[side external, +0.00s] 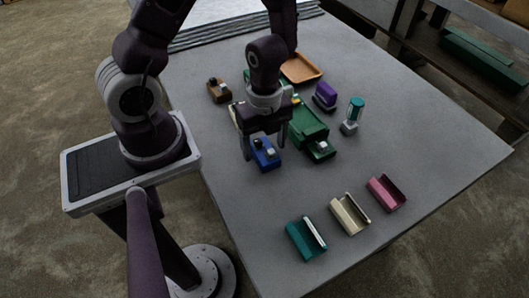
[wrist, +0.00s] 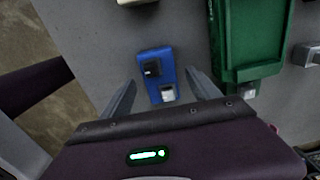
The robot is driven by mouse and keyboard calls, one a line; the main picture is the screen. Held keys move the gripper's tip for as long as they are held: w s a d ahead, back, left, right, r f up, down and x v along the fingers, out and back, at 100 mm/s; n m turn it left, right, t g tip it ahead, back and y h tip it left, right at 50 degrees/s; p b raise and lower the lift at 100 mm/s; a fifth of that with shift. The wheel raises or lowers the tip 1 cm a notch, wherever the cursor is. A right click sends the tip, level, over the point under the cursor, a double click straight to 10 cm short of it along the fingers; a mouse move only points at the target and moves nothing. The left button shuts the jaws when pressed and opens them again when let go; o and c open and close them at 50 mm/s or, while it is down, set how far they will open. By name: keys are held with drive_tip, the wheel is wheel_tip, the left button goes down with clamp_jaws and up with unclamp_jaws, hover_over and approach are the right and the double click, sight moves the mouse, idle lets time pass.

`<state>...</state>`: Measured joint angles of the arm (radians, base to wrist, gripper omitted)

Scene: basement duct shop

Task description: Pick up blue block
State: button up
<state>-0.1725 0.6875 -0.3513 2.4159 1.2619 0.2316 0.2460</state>
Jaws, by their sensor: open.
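The blue block (side external: 266,154) lies on the grey table, below my gripper in the side view. In the wrist view the blue block (wrist: 157,70) shows a black knob and a white piece on its top. My gripper (side external: 262,150) is open, pointing down. In the wrist view its two fingers (wrist: 158,84) stand apart, one to each side of the block's near end. I cannot tell whether the fingers are level with the block or still above it.
A green tray (side external: 309,124) lies right of the blue block, close to my right finger. Teal (side external: 305,239), cream (side external: 349,214) and pink (side external: 386,193) holders stand in front.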

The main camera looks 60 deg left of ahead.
drive_tip(key=shift+f, duration=0.85)
clamp_jaws()
drive_tip(key=shift+r, duration=0.1)
